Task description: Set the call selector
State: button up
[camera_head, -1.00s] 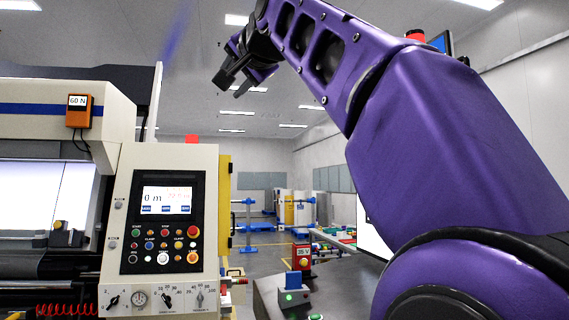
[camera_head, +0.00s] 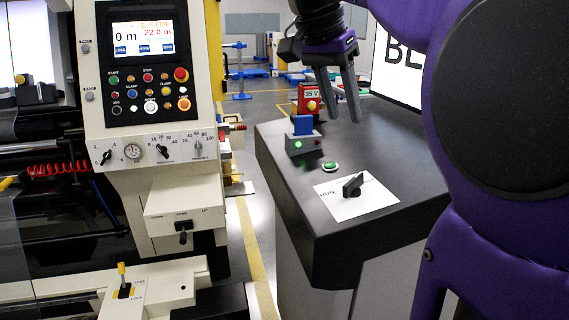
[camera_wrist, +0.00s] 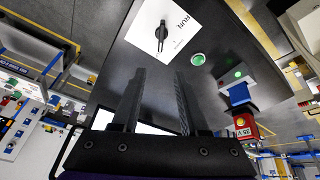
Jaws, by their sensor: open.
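A black selector knob (camera_head: 353,186) sits on a white label plate (camera_head: 372,202) on the dark desk top. The plate's left label appears to read RUN; the other label is hidden or too small to read. In the wrist view the knob (camera_wrist: 161,36) stands on the plate (camera_wrist: 187,22), its bar roughly upright in the picture. My gripper (camera_head: 340,120) is open and empty, fingers pointing down above the desk, behind and above the knob in the head view. In the wrist view my fingertips (camera_wrist: 161,72) are apart, short of the knob and not touching it.
A round green button (camera_head: 330,166) lies beside the plate. A grey box with a blue block and green light (camera_head: 303,142) and a red 35 V box (camera_head: 309,97) stand farther back. A machine control panel (camera_head: 150,65) is at left. A screen (camera_head: 397,65) rises behind the desk.

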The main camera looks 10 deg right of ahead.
aim_at(359, 174)
jog(key=b+x, duration=0.3)
jog(key=x, duration=1.3)
jog(key=shift+f+b, duration=0.15)
jog(key=shift+b, duration=0.2)
grip_shut()
